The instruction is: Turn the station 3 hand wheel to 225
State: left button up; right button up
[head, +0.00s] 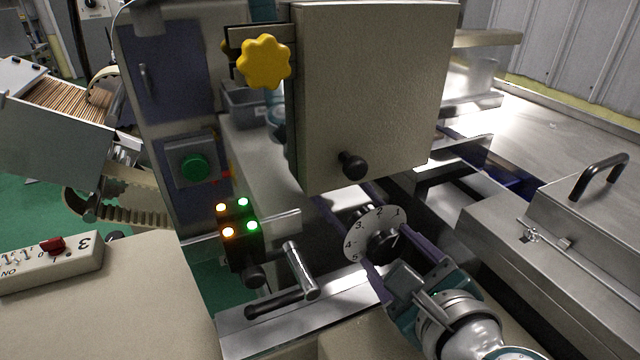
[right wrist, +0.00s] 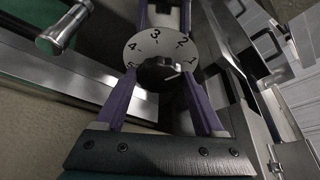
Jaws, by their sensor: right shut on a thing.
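A round pale dial plate (head: 364,230) numbered 1 to 5 has a black knob (head: 383,246) at its centre. The right wrist view also shows the dial plate (right wrist: 147,46) and the knob (right wrist: 158,73), with a white mark pointing right, near the 1. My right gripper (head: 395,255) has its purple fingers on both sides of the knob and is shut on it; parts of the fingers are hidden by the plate. A yellow lobed hand wheel (head: 264,62) sits higher up, clear of the gripper. No 225 is readable. My left gripper is out of view.
A beige cover box (head: 372,90) hangs above the dial. A metal crank handle (head: 300,272) and a lamp block (head: 238,230) stand left of it. A control box (head: 60,262) marked 3 with a red switch is at far left. A metal cover with a black handle (head: 598,176) is right.

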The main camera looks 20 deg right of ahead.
jog(key=o, duration=1.4)
jog(key=shift+c, duration=0.2)
jog(key=p+v, duration=0.1)
jog(key=v, duration=0.9)
